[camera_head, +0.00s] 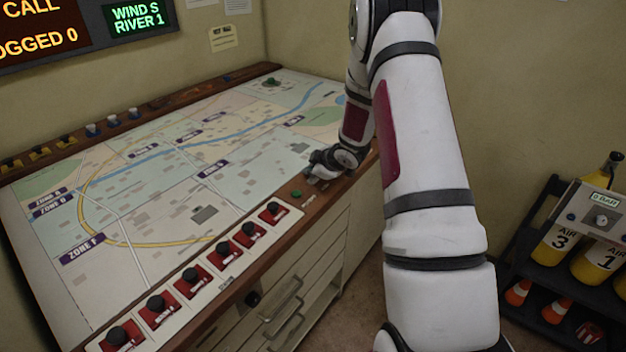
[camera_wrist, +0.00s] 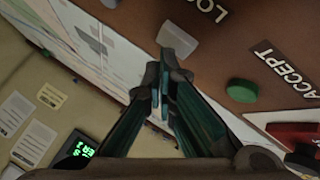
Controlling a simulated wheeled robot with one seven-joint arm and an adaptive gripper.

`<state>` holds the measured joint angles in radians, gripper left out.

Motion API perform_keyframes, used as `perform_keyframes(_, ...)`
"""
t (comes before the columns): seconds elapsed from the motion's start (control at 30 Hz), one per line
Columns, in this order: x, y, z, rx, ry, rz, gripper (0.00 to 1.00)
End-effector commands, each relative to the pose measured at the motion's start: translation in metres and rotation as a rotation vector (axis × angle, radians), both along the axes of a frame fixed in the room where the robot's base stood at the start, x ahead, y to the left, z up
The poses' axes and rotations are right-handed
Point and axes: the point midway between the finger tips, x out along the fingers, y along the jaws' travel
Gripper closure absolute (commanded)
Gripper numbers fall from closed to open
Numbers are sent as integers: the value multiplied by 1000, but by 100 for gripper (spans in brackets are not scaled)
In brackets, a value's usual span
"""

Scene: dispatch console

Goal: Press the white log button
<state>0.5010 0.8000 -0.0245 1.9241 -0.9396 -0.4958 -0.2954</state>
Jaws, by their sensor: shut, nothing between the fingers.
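The white log button (camera_wrist: 178,40) shows in the wrist view as a pale translucent block on the brown console edge, beside the partly cut-off "LOG" label (camera_wrist: 208,8). My gripper (camera_wrist: 162,88) is shut and empty. Its tips appear just below the button in that picture; whether they touch it I cannot tell. In the head view my gripper (camera_head: 313,176) is low over the console's right-hand wooden edge, and the button cannot be made out there. The green button (camera_wrist: 243,91) by the "ACCEPT" label stands to the right; it also shows in the head view (camera_head: 296,194).
Several black-knobbed red switches (camera_head: 193,281) line the console's front edge. The map surface (camera_head: 150,190) is mostly flat and clear. A wall display (camera_head: 40,30) reads "OGGED 0". A rack (camera_head: 540,250) with air cylinders and cones stands at the right.

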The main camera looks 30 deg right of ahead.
Motion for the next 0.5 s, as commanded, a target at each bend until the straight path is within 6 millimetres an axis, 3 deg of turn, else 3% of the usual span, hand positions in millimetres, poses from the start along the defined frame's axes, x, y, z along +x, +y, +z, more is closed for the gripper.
perform_keyframes(0.5,0,0,-5,1,0,-1,100)
